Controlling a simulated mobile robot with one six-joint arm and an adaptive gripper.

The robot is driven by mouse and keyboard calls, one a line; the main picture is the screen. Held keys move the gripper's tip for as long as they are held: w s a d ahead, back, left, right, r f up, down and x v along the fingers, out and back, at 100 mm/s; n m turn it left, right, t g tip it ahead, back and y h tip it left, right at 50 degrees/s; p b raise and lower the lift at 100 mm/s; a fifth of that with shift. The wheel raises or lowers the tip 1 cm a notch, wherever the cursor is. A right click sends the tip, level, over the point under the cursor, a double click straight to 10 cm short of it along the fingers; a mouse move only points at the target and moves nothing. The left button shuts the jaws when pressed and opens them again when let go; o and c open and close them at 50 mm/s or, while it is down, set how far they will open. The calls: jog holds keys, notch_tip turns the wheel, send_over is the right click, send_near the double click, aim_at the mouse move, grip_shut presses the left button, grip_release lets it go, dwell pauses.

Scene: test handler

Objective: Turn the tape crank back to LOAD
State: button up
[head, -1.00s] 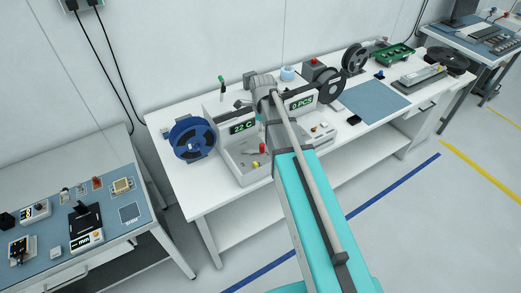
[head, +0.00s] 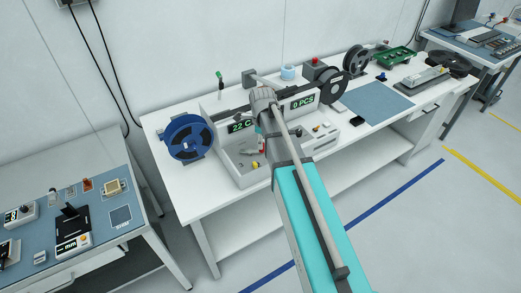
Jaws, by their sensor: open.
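The handler (head: 238,163) is a pale, open-topped unit on the white bench, with green displays reading 22 C and 0 PCS. A blue tape reel (head: 187,137) stands at its left end. I cannot make out the crank or a LOAD mark for certain; small red (head: 262,139) and yellow (head: 255,165) parts show low in the handler, beside my arm. My wrist and forearm hide the handler's middle.
A dark reel (head: 332,86) and a red-topped box (head: 315,66) stand to the right. A blue mat (head: 377,102) lies beyond them with clear space on it. A green-handled tool (head: 220,85) stands behind the handler. A side bench (head: 90,225) is at lower left.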

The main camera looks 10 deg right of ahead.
jog(key=shift+f+b, duration=1.05)
jog(key=shift+f, duration=0.35)
grip_shut()
jog(key=shift+a, duration=0.3)
jog(key=shift+d, duration=0.25)
